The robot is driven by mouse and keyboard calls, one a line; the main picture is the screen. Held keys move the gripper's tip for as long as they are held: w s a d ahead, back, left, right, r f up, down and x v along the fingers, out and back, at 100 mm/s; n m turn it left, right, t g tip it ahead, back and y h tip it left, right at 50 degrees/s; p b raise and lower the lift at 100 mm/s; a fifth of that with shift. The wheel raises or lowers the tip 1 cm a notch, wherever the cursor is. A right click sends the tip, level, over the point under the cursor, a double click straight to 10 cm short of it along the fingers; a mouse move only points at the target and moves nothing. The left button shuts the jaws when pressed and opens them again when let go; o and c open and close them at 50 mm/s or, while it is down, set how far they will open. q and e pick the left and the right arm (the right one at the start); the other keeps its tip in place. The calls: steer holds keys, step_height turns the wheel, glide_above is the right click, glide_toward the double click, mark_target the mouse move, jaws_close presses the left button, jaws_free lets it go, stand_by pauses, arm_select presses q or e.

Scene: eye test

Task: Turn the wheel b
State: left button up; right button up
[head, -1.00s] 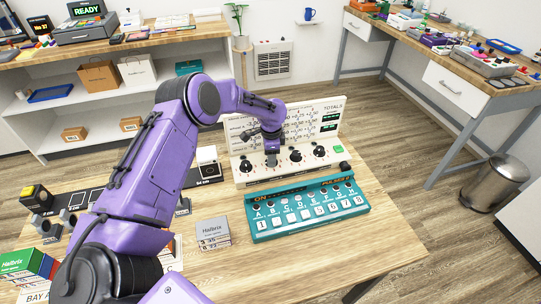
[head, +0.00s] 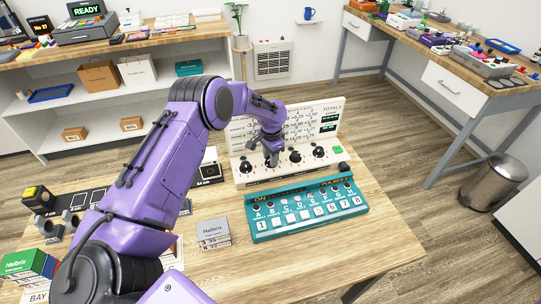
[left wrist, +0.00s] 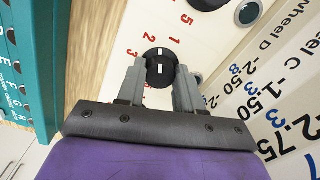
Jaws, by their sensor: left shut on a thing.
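The white wheel panel (head: 288,178) stands on the wooden table with a row of black round knobs along its sloped face. My left gripper (head: 271,158) is at the second knob from the left, apparently wheel b, and hides much of it in the head view. In the left wrist view, my gripper's grey fingers (left wrist: 160,82) sit on either side of a black knob (left wrist: 159,66) with white marks, and are shut on it. Red numbers ring this knob. Another dark knob (left wrist: 208,3) is at the top edge. My right gripper is not in view.
A teal box (head: 308,222) with lettered and numbered keys lies just in front of the panel. An upright printed board (head: 325,115) with totals rises behind the knobs. A Halbrix box (head: 214,233) stands to the left. The table's front right is clear.

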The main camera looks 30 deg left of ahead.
arm_select(q)
steer(key=n, duration=0.5)
steer(key=shift+n, duration=0.3)
steer(key=n, duration=0.5)
steer(key=shift+d+p, duration=0.1)
steer(key=shift+p, duration=0.2)
steer(key=n, duration=0.5)
steer(key=shift+w+n, duration=0.1)
steer(key=shift+n, duration=0.3)
steer(key=n, duration=0.4)
steer(key=shift+n, duration=0.4)
steer(key=o, duration=1)
steer(key=shift+d, duration=0.1)
steer(key=shift+o, duration=0.2)
steer(key=shift+w, duration=0.1)
